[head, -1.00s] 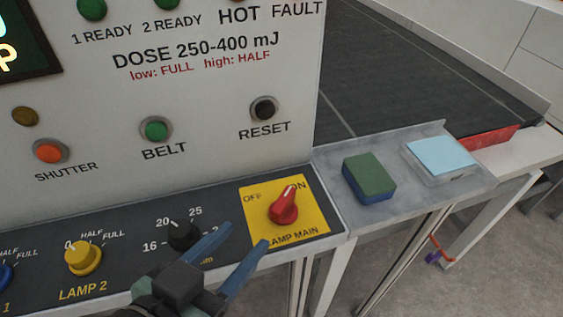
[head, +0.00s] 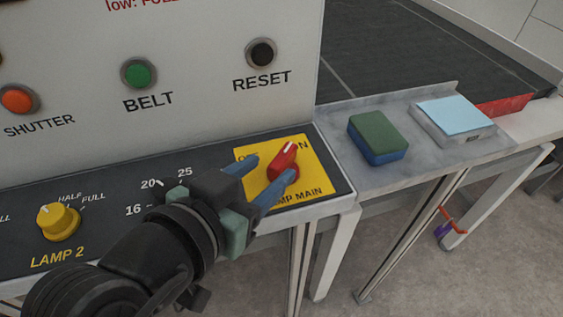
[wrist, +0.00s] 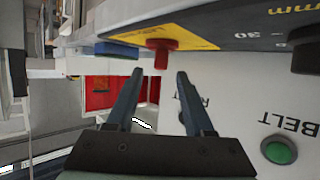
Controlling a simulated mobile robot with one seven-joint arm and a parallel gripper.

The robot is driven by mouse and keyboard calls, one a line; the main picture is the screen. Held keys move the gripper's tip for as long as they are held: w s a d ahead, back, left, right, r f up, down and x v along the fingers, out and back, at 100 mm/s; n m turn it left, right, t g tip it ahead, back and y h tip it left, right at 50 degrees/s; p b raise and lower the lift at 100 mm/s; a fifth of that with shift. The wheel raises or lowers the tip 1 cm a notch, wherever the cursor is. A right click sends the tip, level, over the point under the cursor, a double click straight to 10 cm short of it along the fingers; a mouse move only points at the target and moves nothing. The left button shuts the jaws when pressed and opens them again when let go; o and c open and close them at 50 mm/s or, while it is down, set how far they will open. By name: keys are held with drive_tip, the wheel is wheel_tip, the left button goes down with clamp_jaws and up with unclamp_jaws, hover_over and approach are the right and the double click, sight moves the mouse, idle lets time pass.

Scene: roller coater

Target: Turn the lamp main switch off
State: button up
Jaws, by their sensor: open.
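The lamp main switch is a red rotary knob (head: 283,161) on a yellow plate (head: 318,180) at the right end of the dark sloped panel. Its white pointer line is toward the upper right, the ON side; the OFF label is partly hidden by my gripper. My gripper (head: 262,182) is open, with one blue finger to the left of the knob and the other in front of it. In the wrist view, the red knob (wrist: 160,55) shows beyond the fingertips, roughly between them. I cannot tell whether a finger touches it.
A yellow LAMP 2 knob (head: 58,221) is on the panel at left. Above are the orange SHUTTER (head: 18,99), green BELT (head: 139,74) and black RESET (head: 261,53) buttons. A green-blue block (head: 378,138) and light-blue pad (head: 454,115) lie on the right ledge.

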sight(278, 162)
drive_tip(key=shift+x, duration=2.8)
clamp_jaws()
